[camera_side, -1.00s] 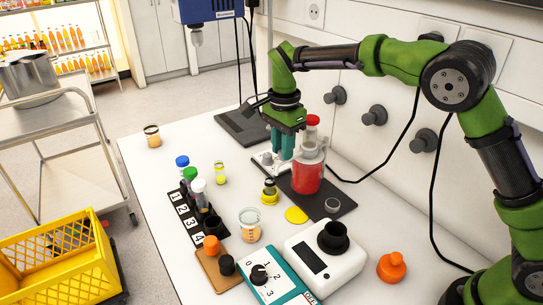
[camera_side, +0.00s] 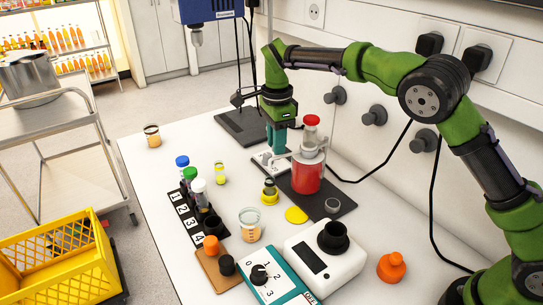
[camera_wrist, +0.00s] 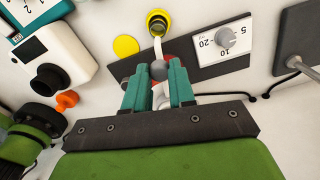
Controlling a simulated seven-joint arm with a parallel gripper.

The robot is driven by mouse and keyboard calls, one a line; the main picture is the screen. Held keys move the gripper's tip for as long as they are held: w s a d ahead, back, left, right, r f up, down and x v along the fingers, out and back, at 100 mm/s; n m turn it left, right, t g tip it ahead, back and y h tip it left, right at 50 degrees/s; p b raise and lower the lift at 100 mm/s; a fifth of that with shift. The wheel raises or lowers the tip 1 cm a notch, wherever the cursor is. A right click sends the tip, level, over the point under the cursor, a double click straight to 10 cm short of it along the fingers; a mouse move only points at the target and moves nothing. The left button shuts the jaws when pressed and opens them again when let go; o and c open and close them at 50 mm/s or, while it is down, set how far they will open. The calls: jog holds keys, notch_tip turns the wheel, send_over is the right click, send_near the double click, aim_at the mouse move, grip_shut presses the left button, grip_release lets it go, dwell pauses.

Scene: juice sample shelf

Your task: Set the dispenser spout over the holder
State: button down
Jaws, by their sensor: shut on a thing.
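The dispenser (camera_side: 307,176) is a bottle of red liquid with a clear top and a red cap. My gripper (camera_side: 276,148), with teal fingers, is beside its upper part, on the left. In the wrist view my gripper (camera_wrist: 159,82) is shut on the white dispenser spout, beside a grey ball. The spout (camera_wrist: 158,46) runs from the ball toward the holder, a yellow ring (camera_wrist: 158,20), and its end overlaps the near rim in that view. The height between them cannot be told. The holder (camera_side: 269,195) stands left of the bottle with a small vial in it.
A dial plate (camera_wrist: 222,40) with a grey knob lies beside the bottle on a dark board. A yellow disc (camera_side: 296,215), a white device (camera_side: 327,262) and a numbered rack (camera_side: 186,218) with capped tubes stand nearby.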

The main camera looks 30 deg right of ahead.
jog(key=c, duration=0.9)
grip_release()
jog(key=shift+c, duration=0.2)
jog(key=shift+r, duration=0.1)
notch_tip(320, 180, up, 12)
